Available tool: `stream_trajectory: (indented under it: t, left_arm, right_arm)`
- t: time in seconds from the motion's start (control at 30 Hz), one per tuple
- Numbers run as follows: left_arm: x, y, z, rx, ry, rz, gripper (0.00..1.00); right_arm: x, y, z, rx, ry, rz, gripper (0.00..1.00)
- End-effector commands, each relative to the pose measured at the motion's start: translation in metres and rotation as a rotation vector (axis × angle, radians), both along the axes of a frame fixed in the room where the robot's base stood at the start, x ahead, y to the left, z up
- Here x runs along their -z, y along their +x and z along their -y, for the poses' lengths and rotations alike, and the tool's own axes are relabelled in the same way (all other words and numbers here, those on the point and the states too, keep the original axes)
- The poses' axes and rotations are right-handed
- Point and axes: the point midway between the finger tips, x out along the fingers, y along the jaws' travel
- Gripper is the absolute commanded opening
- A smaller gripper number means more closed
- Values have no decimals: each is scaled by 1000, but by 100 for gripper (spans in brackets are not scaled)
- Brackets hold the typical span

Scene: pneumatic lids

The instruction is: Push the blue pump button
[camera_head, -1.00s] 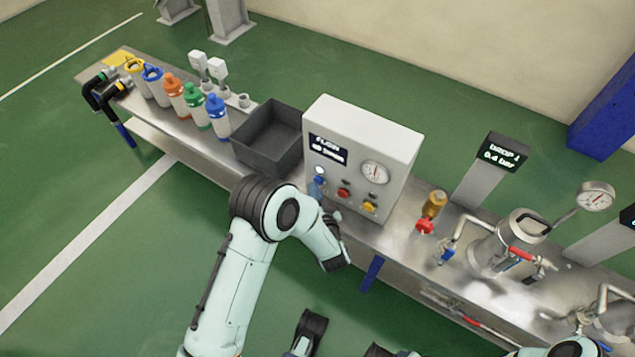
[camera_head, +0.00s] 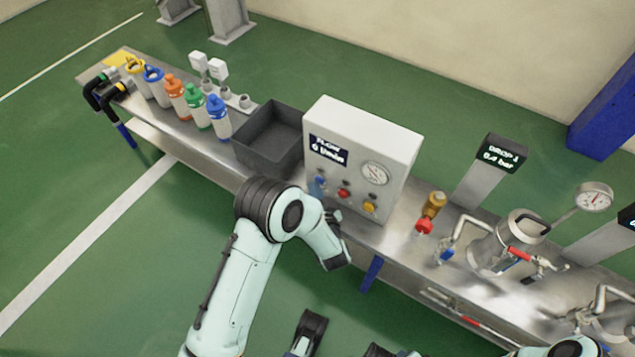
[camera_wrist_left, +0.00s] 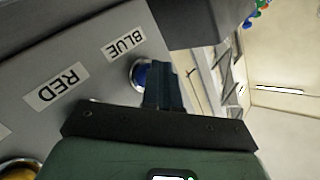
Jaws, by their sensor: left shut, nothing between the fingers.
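The blue pump button (camera_wrist_left: 141,74) shows in the left wrist view as a blue cap in a silver ring beside the BLUE label (camera_wrist_left: 124,43). It is on the front of the white control box (camera_head: 375,135), partly hidden by my left gripper (camera_wrist_left: 165,85). The gripper's fingers are shut with nothing between them, and their tips overlap the button's edge in this view. I cannot tell whether they touch it.
A red button (camera_head: 343,193) and a yellow button (camera_head: 369,207) sit to the right on the same face. The display (camera_head: 328,151) reads FLOW 0 l/min. A dark bin (camera_head: 268,137) stands left of the box. A brass-and-red fitting (camera_head: 430,213) stands right.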

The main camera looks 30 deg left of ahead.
Motion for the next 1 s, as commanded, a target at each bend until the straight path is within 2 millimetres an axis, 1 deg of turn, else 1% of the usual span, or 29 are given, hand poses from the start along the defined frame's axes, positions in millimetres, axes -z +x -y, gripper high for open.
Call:
stream_trajectory:
  t: [0.03,0.23,0.33,0.8,1.0]
  left_arm:
    - [-3,0,2,4,0,6,0]
    - [-1,-1,2,3,0,4,0]
    - [-1,-4,1,4,1,1,0]
    - [-1,-51,-2,2,1,-3,0]
    - [-1,-61,-4,2,1,0,0]
  right_arm:
    - [-2,0,0,0,0,1,47]
    - [-1,0,0,0,0,0,47]
    - [-4,0,0,0,0,1,47]
    - [-25,0,0,0,0,8,47]
    - [-28,0,0,0,0,9,47]
